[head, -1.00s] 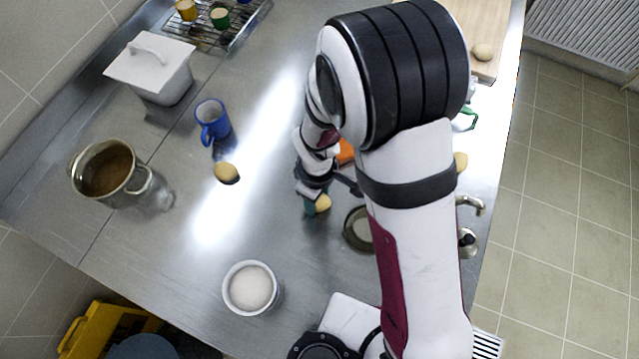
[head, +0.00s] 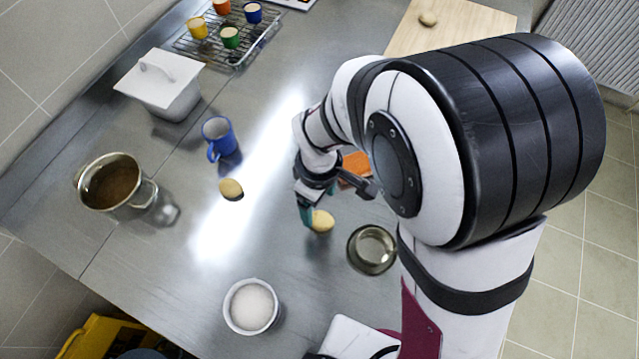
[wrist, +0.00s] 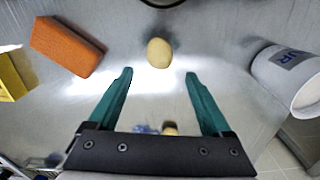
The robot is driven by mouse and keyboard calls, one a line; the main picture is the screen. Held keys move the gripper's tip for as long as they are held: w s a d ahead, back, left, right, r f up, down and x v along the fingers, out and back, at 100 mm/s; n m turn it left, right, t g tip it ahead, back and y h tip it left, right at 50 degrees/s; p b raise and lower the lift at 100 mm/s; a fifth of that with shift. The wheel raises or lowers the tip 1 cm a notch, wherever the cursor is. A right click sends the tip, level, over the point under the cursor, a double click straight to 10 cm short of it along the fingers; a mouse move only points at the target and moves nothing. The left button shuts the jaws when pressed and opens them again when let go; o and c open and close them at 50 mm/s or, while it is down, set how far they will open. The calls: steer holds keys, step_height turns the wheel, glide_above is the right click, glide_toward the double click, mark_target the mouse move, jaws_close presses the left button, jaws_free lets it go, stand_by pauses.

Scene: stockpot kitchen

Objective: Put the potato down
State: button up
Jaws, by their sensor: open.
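A tan potato (head: 321,221) lies on the steel counter beside my gripper (head: 306,217). In the wrist view the potato (wrist: 159,53) is just beyond the fingertips, near the midline between them, and touches neither finger. My gripper (wrist: 160,74) is open and empty, with its green fingers spread wide. A second potato (head: 231,189) lies on the counter near the blue mug, and another potato (head: 428,19) is on the wooden board.
A metal bowl (head: 372,262) stands right of the potato. An orange sponge (head: 355,170) lies behind my gripper. A white tub (head: 251,306) is at the front, a blue mug (head: 218,138) and pot (head: 112,187) to the left. Counter between the tub and potato is clear.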

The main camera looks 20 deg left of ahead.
mark_target(319, 218)
step_height(319, 218, up, 8)
steer(key=s+d+r+m, duration=0.2)
steer(key=d+r+m, duration=0.1)
steer(key=d+m, duration=0.4)
steer(key=s+d+r+m+y, duration=0.1)
steer(key=s+d+r+m, duration=0.1)
steer(key=d+m, duration=0.5)
steer(key=shift+s+d+r, duration=0.2)
steer(key=shift+d+r, duration=0.25)
steer(key=shift+d, duration=0.2)
steer(key=shift+o, duration=0.5)
steer(key=s+d+m, duration=0.4)
steer(key=s+m, duration=0.2)
steer(key=m, duration=0.2)
steer(key=shift+y, duration=0.4)
steer(key=shift+w, duration=0.1)
